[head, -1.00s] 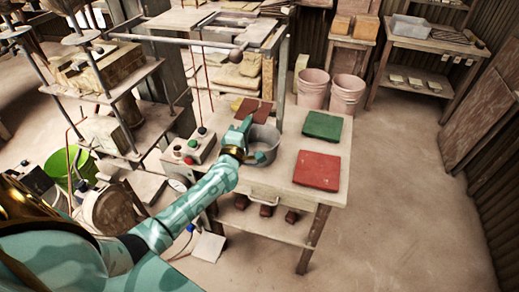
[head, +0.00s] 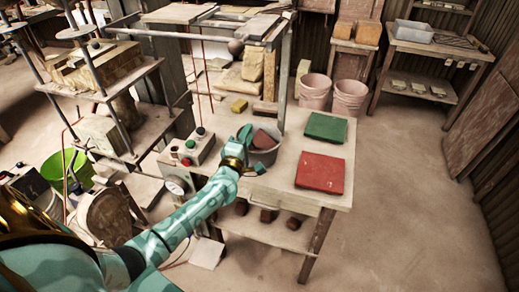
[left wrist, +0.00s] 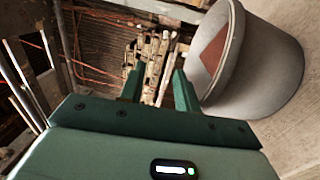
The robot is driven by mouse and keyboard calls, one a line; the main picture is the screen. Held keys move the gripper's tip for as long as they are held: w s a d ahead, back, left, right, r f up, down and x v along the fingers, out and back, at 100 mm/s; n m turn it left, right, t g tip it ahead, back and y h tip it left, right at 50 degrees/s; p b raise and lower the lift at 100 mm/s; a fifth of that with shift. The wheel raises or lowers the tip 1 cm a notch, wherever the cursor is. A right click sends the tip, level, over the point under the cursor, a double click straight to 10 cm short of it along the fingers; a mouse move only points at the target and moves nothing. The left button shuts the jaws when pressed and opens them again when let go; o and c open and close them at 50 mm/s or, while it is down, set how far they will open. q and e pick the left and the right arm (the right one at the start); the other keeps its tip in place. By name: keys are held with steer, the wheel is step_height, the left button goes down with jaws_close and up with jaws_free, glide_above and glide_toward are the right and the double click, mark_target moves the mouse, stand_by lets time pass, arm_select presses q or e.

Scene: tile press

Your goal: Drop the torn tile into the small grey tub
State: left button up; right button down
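The torn tile (head: 264,140), a red-brown piece, rests tilted inside the small grey tub (head: 268,157) on the workbench. In the left wrist view the tub (left wrist: 268,65) is at the upper right, with part of the tile (left wrist: 212,50) showing inside its rim. My left gripper (head: 248,150) is at the tub's left side in the head view. In the left wrist view its two green fingers (left wrist: 158,78) are apart with nothing between them. My right gripper is in neither view.
A green tile (head: 325,127) and a whole red tile (head: 320,172) lie on the bench (head: 280,187) to the right of the tub. A control box (head: 193,148) with buttons stands to the left. A metal press frame (head: 284,75) rises behind.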

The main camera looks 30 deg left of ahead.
arm_select(q)
steer(key=p+v, duration=0.1)
steer(key=v, duration=1.5)
steer(key=shift+s, duration=0.15)
steer(key=shift+r, duration=0.1)
steer(key=s+d+f+m+g+h, duration=0.1)
steer(key=s+f+m+g+h, duration=0.2)
steer(key=f+m, duration=0.45)
steer(key=s+d+f+m+g, duration=0.25)
steer(key=s+f+m, duration=0.2)
steer(key=f, duration=0.65)
steer(key=s+f+m+g+h, duration=0.25)
steer(key=s+f+m, duration=0.2)
steer(key=f, duration=0.45)
steer(key=s+d+f+m+g, duration=0.1)
steer(key=s+f+m+g, duration=0.1)
steer(key=s, duration=0.7)
steer(key=s+d+f+m+g, duration=0.2)
steer(key=s+f+m+g, duration=0.1)
steer(key=s+f, duration=0.4)
steer(key=s+d+f+m+g+y, duration=0.1)
steer(key=s+f+m+g, duration=0.2)
steer(key=s, duration=0.7)
step_height(320, 180, down, 2)
steer(key=shift+s+d+f+g, duration=0.2)
steer(key=shift+s+d+g, duration=0.2)
steer(key=shift+g, duration=0.7)
